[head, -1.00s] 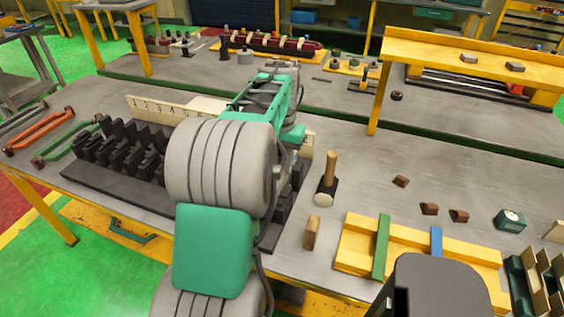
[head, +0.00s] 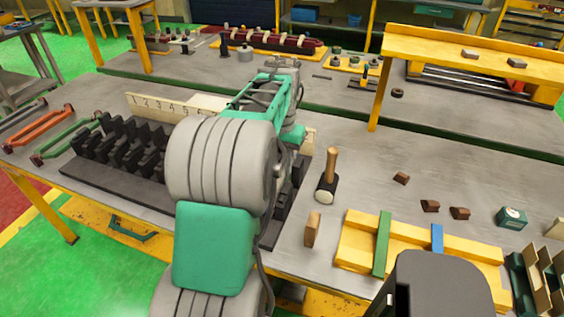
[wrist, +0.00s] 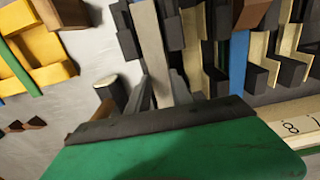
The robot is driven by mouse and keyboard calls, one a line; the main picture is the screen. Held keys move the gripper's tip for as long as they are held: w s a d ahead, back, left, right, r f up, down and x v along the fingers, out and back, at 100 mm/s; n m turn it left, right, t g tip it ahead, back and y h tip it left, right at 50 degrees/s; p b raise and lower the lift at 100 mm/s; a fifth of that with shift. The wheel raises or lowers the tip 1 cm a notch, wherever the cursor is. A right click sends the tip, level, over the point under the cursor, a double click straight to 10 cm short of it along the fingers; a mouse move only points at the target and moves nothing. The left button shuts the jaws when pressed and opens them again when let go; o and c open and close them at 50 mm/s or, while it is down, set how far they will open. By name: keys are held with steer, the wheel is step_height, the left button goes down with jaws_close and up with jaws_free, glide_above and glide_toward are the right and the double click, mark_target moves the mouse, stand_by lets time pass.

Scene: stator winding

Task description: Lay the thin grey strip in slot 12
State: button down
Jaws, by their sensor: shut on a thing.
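The thin grey strip (wrist: 152,45) stands out from between my gripper's two fingers in the wrist view. My gripper (wrist: 161,85) is shut on it, over the black slotted core (wrist: 122,30). The strip's far end runs to the top edge of the picture among the core's teeth; I cannot tell whether it touches a slot. In the head view the core (head: 85,175) lies on the bench, and my arm hides the strip, my gripper and the core's right part. The number board (head: 145,105) stands behind the core; slot 12's mark is not readable.
Cream, brown, green and blue pieces (wrist: 238,62) sit in or over nearby slots. A mallet (head: 331,165), a wooden block (head: 312,230) and a yellow rack (head: 355,258) stand right of the core. Brown wedges (head: 430,206) lie beyond, with bare bench between.

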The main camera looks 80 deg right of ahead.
mark_target(282, 170)
steer(key=shift+f+b, duration=0.4)
steer(key=shift+f, duration=0.6)
stand_by(0.6)
steer(key=c, duration=1.1)
jaws_free()
steer(key=shift+o, duration=0.2)
steer(key=shift+r, duration=0.15)
steer(key=shift+r+p, duration=0.7)
steer(key=shift+r, duration=0.1)
step_height(282, 170, up, 7)
steer(key=p, duration=0.5)
steer(key=shift+r+p, duration=0.15)
steer(key=shift+p, duration=0.15)
